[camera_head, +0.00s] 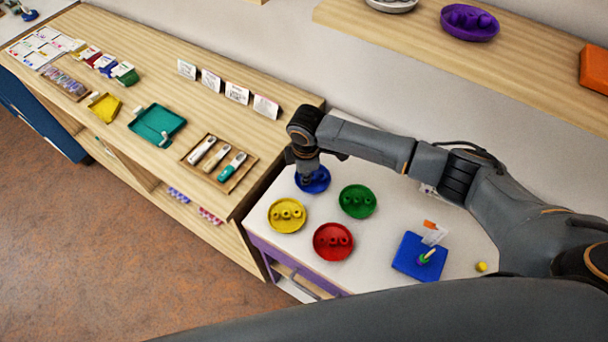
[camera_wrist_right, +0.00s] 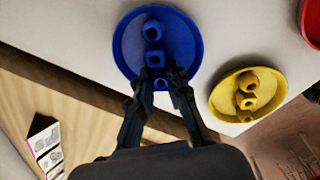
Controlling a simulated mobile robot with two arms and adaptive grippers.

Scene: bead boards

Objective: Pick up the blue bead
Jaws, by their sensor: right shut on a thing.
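A round blue dish (camera_head: 322,187) stands at the far left of the white table, partly hidden by my right gripper (camera_head: 306,178). In the right wrist view, the blue dish (camera_wrist_right: 127,45) carries a row of blue beads. My right gripper (camera_wrist_right: 161,76) points down over the dish and is shut on the blue bead (camera_wrist_right: 160,84) at the near end of the row. Whether this bead still touches the dish cannot be told. Two other blue beads, one in the middle (camera_wrist_right: 154,58) and one at the far end (camera_wrist_right: 152,31), sit beyond the fingers. My left gripper is out of view.
Yellow (camera_head: 272,220), green (camera_head: 369,212) and red (camera_head: 320,250) dishes with beads stand close by. A blue board (camera_head: 405,262) with an upright peg is at the right. A loose yellow bead (camera_head: 481,267) lies near it. A wooden counter (camera_head: 225,115) adjoins on the left.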

